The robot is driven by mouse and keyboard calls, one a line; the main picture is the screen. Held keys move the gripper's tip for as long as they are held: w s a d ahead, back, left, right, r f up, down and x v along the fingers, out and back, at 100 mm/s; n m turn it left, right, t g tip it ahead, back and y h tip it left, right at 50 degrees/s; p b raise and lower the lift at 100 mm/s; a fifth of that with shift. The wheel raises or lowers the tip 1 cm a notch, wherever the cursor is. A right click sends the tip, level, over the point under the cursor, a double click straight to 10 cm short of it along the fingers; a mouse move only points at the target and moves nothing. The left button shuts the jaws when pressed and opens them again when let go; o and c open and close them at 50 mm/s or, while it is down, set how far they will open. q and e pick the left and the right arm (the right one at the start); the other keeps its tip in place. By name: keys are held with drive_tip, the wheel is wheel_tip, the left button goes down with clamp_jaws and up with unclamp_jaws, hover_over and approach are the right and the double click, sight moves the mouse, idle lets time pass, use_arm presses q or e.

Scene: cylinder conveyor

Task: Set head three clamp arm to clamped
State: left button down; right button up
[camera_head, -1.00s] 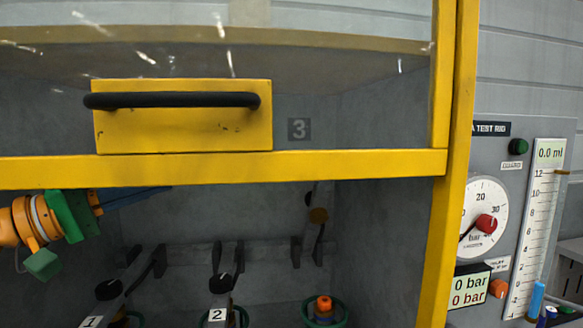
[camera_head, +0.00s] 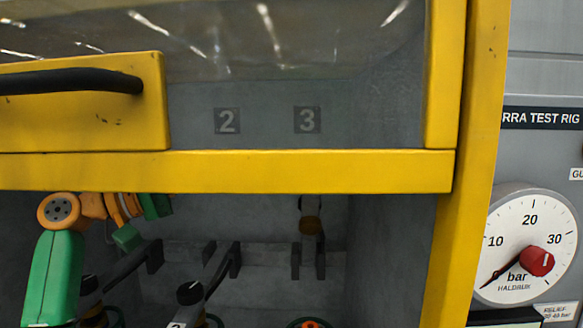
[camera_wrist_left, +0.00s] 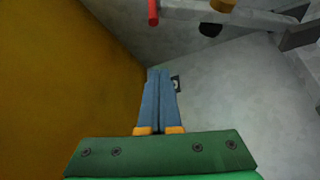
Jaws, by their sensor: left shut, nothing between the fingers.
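The head three clamp arm (camera_head: 311,215) stands raised at the back of the cabinet, below the number 3 plate (camera_head: 307,120). It carries a brown-amber knob, and its upper part is cut off by the yellow frame. My left arm reaches in from the left under the frame, with its green and orange wrist left of this arm and apart from it. Its fingertips are hidden in the head view. In the left wrist view my left gripper (camera_wrist_left: 158,72) is shut and empty, its blue fingers together. An amber knob (camera_wrist_left: 222,5) shows at that view's top edge. My right gripper is not in view.
A yellow frame bar (camera_head: 230,172) crosses above my arm, with a yellow post (camera_head: 468,170) at right. The head two clamp arm (camera_head: 215,275) is lowered, its black knob forward. An orange-topped part (camera_head: 310,323) sits below head three. A pressure gauge (camera_head: 528,245) is outside, right.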

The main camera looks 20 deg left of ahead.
use_arm(q)
drive_tip(key=w+d+p, duration=0.2)
drive_tip(key=d+p, duration=0.2)
drive_tip(key=d, duration=0.3)
drive_tip(key=shift+w+d+r+p, duration=0.25)
drive_tip(key=shift+d+r+p, duration=0.05)
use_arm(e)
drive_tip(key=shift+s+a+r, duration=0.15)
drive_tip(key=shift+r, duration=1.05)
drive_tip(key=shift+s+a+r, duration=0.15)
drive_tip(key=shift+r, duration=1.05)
